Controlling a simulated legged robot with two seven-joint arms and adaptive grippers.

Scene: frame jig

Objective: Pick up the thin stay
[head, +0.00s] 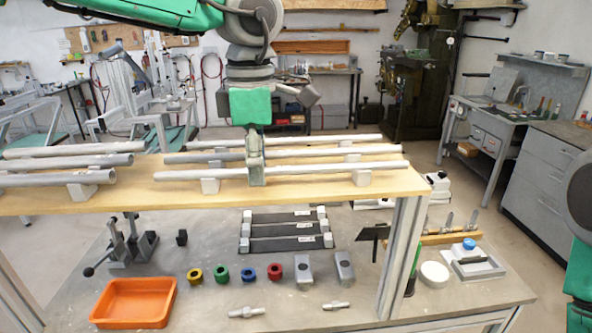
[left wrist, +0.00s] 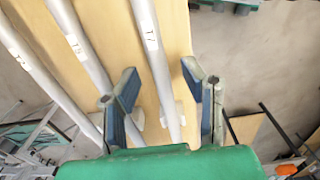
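Three pale stays lie side by side on blocks on the right part of the wooden shelf: a front stay (head: 320,169), a middle stay (head: 360,150) and a back stay (head: 290,141). I cannot tell surely which is the thin stay. My left gripper (head: 256,170) points down at the front stay. In the left wrist view, its two fingers (left wrist: 159,72) stand apart, one on each side of a labelled stay (left wrist: 152,45), with gaps to both. The label is hard to read. My right gripper is out of view; only part of that arm shows at the right edge.
More tubes (head: 68,163) lie at the left of the shelf (head: 130,195). On the bench below are an orange tray (head: 134,303), several coloured rings (head: 221,275), grey blocks (head: 303,271) and a black rack (head: 285,232). An upright post (head: 402,255) supports the shelf.

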